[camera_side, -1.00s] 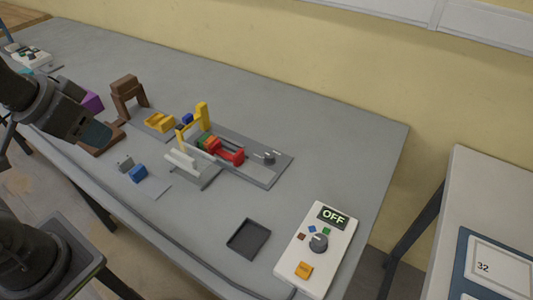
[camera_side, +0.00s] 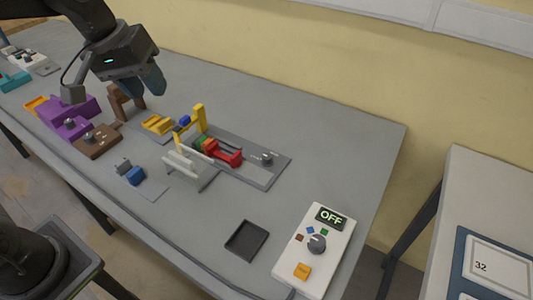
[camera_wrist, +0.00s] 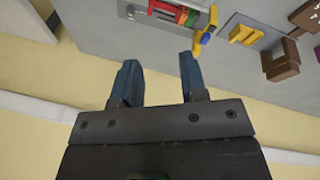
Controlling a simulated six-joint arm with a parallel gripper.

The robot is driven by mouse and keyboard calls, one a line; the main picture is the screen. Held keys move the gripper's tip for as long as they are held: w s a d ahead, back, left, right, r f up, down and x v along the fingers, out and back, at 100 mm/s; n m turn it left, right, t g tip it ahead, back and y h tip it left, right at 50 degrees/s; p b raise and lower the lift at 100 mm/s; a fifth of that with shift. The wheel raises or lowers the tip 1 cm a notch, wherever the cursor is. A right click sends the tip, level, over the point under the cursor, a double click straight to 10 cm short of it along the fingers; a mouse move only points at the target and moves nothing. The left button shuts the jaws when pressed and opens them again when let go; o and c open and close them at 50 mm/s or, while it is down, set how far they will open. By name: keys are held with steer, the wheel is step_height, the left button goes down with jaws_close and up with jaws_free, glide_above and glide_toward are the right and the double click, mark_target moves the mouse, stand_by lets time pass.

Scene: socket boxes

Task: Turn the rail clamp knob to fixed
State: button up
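A small grey knob (camera_side: 267,159) sits at the right end of a grey plate (camera_side: 262,179); it also shows at the top edge of the wrist view (camera_wrist: 131,12). The small marks beside it cannot be read. A red slide piece (camera_side: 226,154) with green and orange blocks lies on the same plate, left of the knob. I cannot be sure which knob is the rail clamp's. My gripper (camera_side: 152,84) is raised at the back left, over the table, well apart from this knob. In the wrist view its two blue-grey fingers (camera_wrist: 158,80) are spread, with nothing between them.
A yellow post (camera_side: 200,117) and pale bars (camera_side: 189,163) rise beside the plate. A brown box (camera_side: 97,145) and a purple box (camera_side: 56,118) carry knobs at left. A white control box (camera_side: 312,265) reads OFF. A dark tray (camera_side: 247,240) lies in front.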

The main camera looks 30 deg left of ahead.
steer(key=w+d+f+n+g+h, duration=0.1)
steer(key=w+f+n, duration=0.1)
steer(key=w, duration=0.4)
steer(key=w+d+f+n+g+h, duration=0.1)
steer(key=w+d+f+n, duration=0.15)
steer(key=w, duration=0.45)
steer(key=n+g+h, duration=0.1)
steer(key=n+g, duration=0.2)
steer(key=n, duration=0.3)
glide_toward(267, 156)
steer(key=x, duration=0.9)
steer(key=shift+d+f, duration=0.1)
steer(key=c, duration=0.6)
